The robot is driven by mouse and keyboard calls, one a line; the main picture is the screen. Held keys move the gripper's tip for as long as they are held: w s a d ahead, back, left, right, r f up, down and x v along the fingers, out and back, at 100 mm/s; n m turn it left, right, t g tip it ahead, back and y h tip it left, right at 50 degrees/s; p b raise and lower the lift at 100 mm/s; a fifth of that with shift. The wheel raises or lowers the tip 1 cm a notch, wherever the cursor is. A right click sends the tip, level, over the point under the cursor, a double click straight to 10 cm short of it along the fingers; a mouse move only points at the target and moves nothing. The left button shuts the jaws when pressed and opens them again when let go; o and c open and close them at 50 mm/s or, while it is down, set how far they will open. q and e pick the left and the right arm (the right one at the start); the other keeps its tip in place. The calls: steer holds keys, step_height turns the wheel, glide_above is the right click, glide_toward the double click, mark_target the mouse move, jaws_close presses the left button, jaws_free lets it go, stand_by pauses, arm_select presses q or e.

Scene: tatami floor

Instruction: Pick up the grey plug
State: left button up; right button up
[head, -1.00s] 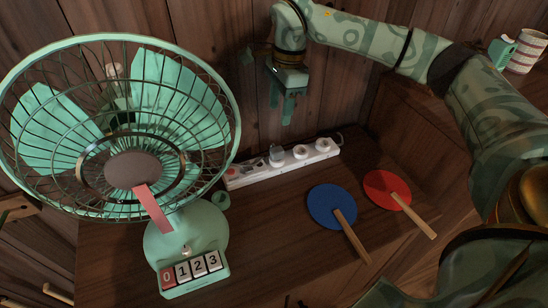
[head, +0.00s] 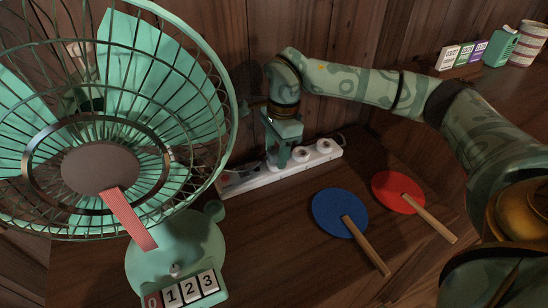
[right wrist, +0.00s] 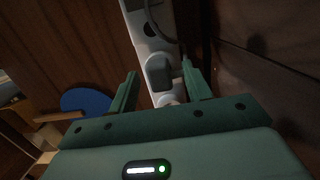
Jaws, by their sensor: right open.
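The power strip (head: 262,179) is long and white and lies at the back of the dark wooden table. In the right wrist view the grey plug (right wrist: 159,72) sits in the strip (right wrist: 139,18). My right gripper (head: 279,159) is open and reaches down at the strip. In the head view it hides most of the plug. In the right wrist view its two fingers (right wrist: 160,80) stand on either side of the plug, with a gap on each side. My left gripper is not in view.
A green fan (head: 105,165) fills the left side. A blue paddle (head: 336,212) and a red paddle (head: 397,191) lie in front of the strip. A wooden wall (head: 240,60) stands close behind.

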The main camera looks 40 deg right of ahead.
steer(key=c, duration=1)
